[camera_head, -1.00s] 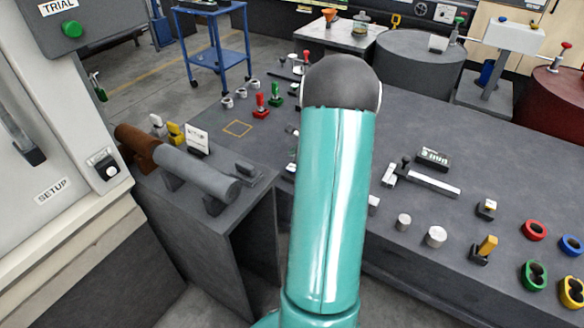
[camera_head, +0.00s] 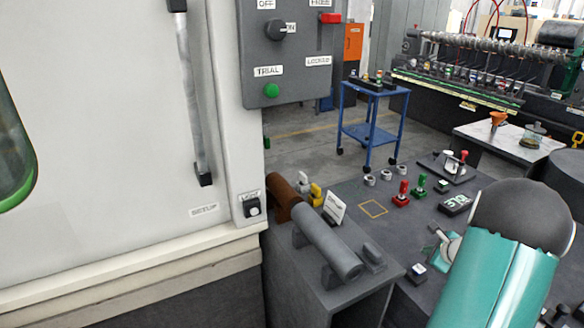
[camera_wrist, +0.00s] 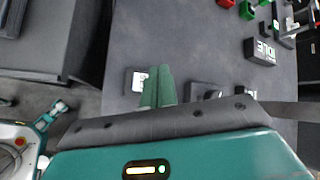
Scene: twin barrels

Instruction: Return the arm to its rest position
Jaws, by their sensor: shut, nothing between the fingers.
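My arm (camera_head: 495,280) shows in the head view as a teal link with a dark rounded joint at the lower right. In the wrist view, my gripper (camera_wrist: 158,86) has its two green fingers together and nothing between them. The fingers point over the dark grey bench (camera_wrist: 205,50), close to its near edge. A small block with a white label (camera_wrist: 137,80) appears beside the fingertips. I cannot tell the height of the fingers above the bench.
A large white machine (camera_head: 100,130) with a control box (camera_head: 290,50) fills the left. A grey cylinder (camera_head: 325,243) lies on a stand before it. Red (camera_head: 402,193) and green (camera_head: 419,185) pieces and a digital display (camera_head: 455,204) stand on the bench. A blue cart (camera_head: 368,130) stands behind.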

